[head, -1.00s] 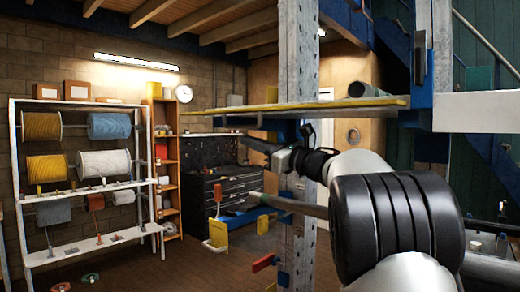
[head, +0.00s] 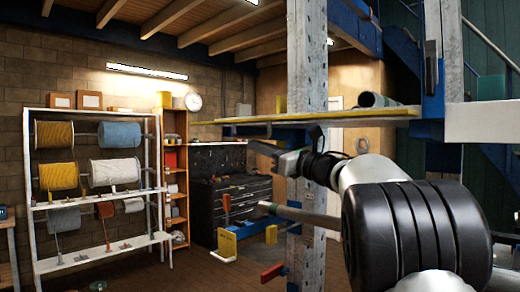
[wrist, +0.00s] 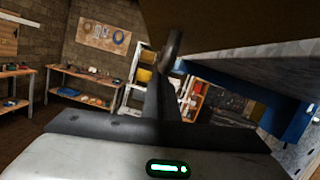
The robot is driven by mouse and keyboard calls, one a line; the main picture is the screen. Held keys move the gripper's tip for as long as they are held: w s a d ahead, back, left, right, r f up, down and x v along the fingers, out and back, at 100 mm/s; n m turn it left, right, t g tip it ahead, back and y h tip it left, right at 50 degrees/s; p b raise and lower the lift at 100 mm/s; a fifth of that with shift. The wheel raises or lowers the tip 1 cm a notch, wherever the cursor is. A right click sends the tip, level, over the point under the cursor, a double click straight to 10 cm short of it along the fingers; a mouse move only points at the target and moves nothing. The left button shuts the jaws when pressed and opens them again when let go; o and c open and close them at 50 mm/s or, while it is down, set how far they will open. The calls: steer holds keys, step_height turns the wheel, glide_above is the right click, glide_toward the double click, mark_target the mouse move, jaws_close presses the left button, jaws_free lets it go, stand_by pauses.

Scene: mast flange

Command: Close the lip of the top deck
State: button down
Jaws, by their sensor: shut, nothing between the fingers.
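The top deck (head: 320,117) is a thin board with a yellow edge, crossing the upright at about mid-height in the head view. I cannot clearly tell its lip apart from the board. My gripper (head: 253,145) is just below the deck, left of the upright, and looks small and dark. In the wrist view my gripper (wrist: 174,45) is shut, with nothing between its fingers. A brown surface (wrist: 230,25) fills the upper right there, close to the fingertips; I cannot tell whether they touch it.
A perforated steel upright (head: 306,60) stands beside my arm. A pipe-like roll (head: 375,100) lies on the deck. A blue bracket (head: 432,80) is at the right. A spool rack (head: 95,112) and black drawer cabinet (head: 232,205) stand farther back. Floor between is mostly open.

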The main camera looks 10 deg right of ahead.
steer(key=shift+s+a+r, duration=0.1)
steer(key=shift+r, duration=0.05)
steer(key=a+r+m+h+p, duration=0.1)
steer(key=r+m, duration=0.1)
steer(key=m, duration=0.1)
steer(key=s+r+m+t+h, duration=0.1)
steer(key=r+m, duration=0.1)
steer(key=m, duration=0.1)
steer(key=s+a+r+m+h+p, duration=0.1)
steer(key=r+m, duration=0.1)
steer(key=m, duration=0.2)
steer(key=shift+a+p, duration=0.3)
step_height(320, 180, up, 2)
steer(key=m+h+p, duration=0.1)
steer(key=m+p, duration=0.2)
steer(key=shift+r+t+p, duration=0.15)
steer(key=shift+t+p, duration=0.15)
steer(key=r+m+p, duration=0.2)
steer(key=m+p, duration=0.1)
steer(key=shift+w+d+h, duration=0.1)
steer(key=shift+h, duration=0.3)
steer(key=shift+w+d+r+p, duration=0.3)
steer(key=shift+d+r+p, duration=0.05)
steer(key=shift+r+p, duration=0.2)
steer(key=shift+w+d+r+p, duration=0.25)
steer(key=shift+d+r+p, duration=0.1)
steer(key=shift+r+p, duration=0.15)
steer(key=shift+r, duration=0.25)
